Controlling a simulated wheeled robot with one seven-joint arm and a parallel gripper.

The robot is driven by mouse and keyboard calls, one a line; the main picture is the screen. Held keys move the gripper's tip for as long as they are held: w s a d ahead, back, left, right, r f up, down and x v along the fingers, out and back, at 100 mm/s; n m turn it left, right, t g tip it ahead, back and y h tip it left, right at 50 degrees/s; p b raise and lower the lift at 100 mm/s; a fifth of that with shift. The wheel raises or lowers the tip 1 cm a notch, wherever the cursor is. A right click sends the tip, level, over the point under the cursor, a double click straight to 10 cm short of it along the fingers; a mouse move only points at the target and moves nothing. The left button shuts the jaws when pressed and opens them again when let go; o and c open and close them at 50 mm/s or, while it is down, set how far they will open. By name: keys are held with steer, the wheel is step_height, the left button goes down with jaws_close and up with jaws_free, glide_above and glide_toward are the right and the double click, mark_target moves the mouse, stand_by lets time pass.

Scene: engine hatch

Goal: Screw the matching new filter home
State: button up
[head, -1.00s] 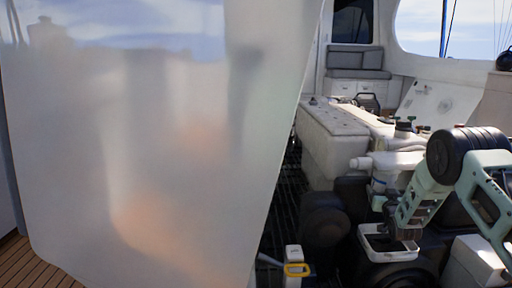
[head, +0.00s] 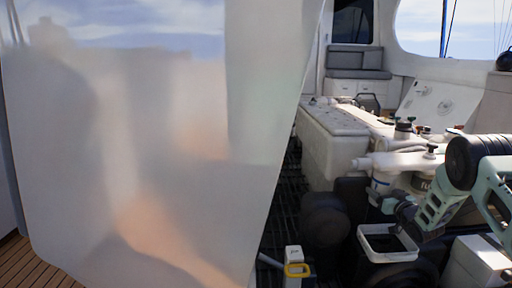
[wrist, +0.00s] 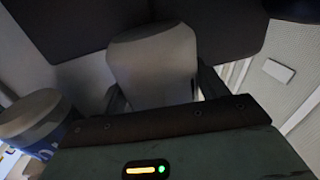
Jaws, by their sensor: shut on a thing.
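In the wrist view my gripper (wrist: 163,95) is shut on a pale grey, rounded filter-like body (wrist: 152,62); no label shows on it. A second pale filter (wrist: 42,125) with blue markings stands apart at the left of that view. In the head view my gripper (head: 398,208) is at the near side of the engine, just under the filter housings. A white filter (head: 379,187) hangs there, and a darker-lettered body (head: 424,184) shows to its right. My arm hides part of this area, so I cannot tell how the held piece meets its mount.
A white-rimmed tray (head: 362,248) sits below my gripper. A white box (head: 478,262) is at the lower right. A white container with a yellow ring (head: 296,269) stands on the floor. A large pale panel (head: 150,150) blocks the left. The white engine (head: 338,130) runs back.

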steer(key=shift+d+n+g+y, duration=0.25)
steer(key=shift+n+y, duration=0.55)
steer(key=shift+y, duration=0.4)
steer(key=shift+a+n+g+y, duration=0.2)
steer(key=shift+n+g+y, duration=0.15)
steer(key=shift+n+y, duration=0.4)
steer(key=o, duration=1.5)
steer(key=shift+c, duration=0.2)
steer(key=shift+m, duration=0.25)
